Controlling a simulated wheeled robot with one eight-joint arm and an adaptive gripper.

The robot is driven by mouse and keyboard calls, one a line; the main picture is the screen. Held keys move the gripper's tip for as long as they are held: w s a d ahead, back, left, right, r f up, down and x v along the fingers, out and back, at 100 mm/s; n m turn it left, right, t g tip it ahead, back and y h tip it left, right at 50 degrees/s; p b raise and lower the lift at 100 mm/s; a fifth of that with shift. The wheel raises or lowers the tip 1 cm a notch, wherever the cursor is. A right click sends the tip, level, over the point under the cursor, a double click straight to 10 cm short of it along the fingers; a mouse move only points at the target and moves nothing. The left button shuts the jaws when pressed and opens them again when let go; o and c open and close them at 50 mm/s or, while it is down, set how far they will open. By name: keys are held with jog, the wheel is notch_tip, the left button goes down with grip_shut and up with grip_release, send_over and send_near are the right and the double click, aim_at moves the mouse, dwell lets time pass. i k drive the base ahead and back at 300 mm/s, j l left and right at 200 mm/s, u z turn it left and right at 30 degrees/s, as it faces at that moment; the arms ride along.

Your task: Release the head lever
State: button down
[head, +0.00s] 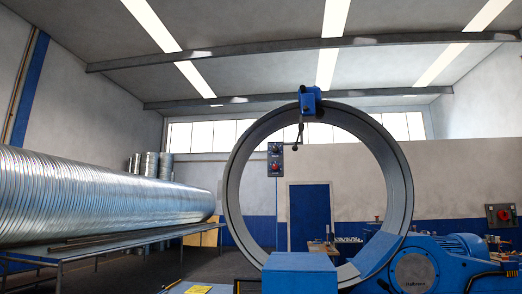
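A large upright metal ring (236,190) stands at the centre right of the head view. A blue head block (309,101) is clamped over the top of the ring. A dark lever (299,138) hangs down from the head, inside the ring's opening, with its lower end tilted to the left. The lever is small here, and whether it is locked cannot be told. My gripper is not in the head view.
Blue machinery (415,268) fills the lower right. A long spiral duct (90,198) lies on a rack (110,249) at left. A red-knobbed panel (501,215) is at far right.

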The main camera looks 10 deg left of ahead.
aim_at(301, 125)
jog(key=i+j, duration=0.65)
jog(key=i, duration=0.15)
jog(key=i+j, duration=0.65)
jog(key=i+l+z, duration=0.05)
jog(key=i, duration=0.1)
